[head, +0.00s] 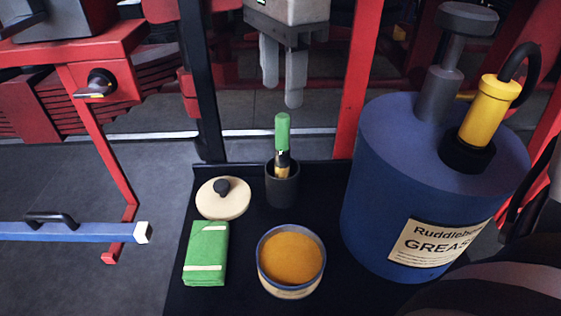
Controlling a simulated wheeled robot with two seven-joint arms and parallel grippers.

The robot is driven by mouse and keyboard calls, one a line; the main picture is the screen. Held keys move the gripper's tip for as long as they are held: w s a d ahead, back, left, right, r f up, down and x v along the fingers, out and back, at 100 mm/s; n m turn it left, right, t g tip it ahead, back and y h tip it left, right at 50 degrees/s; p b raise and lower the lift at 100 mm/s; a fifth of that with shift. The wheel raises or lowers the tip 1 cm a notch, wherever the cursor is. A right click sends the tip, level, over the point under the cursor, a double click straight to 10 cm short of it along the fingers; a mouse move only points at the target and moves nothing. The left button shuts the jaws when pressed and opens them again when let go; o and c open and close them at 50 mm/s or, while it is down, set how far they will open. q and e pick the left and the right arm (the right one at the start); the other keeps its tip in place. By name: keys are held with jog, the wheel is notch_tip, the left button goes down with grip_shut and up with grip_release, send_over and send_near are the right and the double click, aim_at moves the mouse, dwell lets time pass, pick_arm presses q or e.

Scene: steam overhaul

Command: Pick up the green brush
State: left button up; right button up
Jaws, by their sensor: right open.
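The green brush (282,133) stands upright, handle up, in a dark round cup (283,187) on the black tray. Its lower end is hidden inside the cup. My right gripper (282,93) hangs at the top middle with its two grey fingers pointing down. It is open and empty. In the picture its fingertips are just above the brush handle's top; I cannot tell exactly how far apart they are in depth. My left gripper is not in view.
A large blue grease can (385,190) with a yellow-and-black pump stands close right of the cup. A bowl of orange-brown grease (291,260), a round cream lid (223,197) and a green packet (206,253) share the black tray (245,290). Red frame posts (354,80) stand behind.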

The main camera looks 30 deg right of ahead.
aim_at(282, 115)
notch_tip(282, 115, down, 8)
jog(key=shift+w+d+f+p, duration=0.1)
jog(key=shift+f+p, duration=0.15)
jog(key=shift+p, duration=0.1)
grip_shut()
